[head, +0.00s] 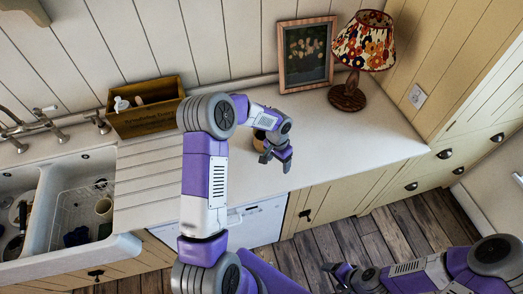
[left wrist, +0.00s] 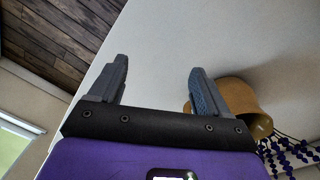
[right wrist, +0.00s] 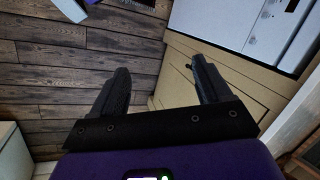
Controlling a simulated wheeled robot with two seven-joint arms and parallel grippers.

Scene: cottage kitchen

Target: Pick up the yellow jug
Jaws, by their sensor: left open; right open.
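The yellow jug (head: 258,143) stands on the white counter (head: 350,150), mostly hidden behind my left arm in the head view. In the left wrist view the jug (left wrist: 238,98) is a tan-yellow rounded shape beside the right-hand finger, outside the jaws, with dark blue beads hanging near it. My left gripper (head: 275,162) is open and empty over the counter beside the jug; it also shows in the left wrist view (left wrist: 158,78). Whether a finger touches the jug I cannot tell. My right gripper (head: 334,276) is open and empty, low over the wooden floor, away from the counter.
A floral lamp (head: 348,96) and a framed picture (head: 306,54) stand at the back of the counter. A wooden box (head: 146,120) stands on the left near the sink (head: 50,250), which holds dishes and a rack. The counter right of the left gripper is clear.

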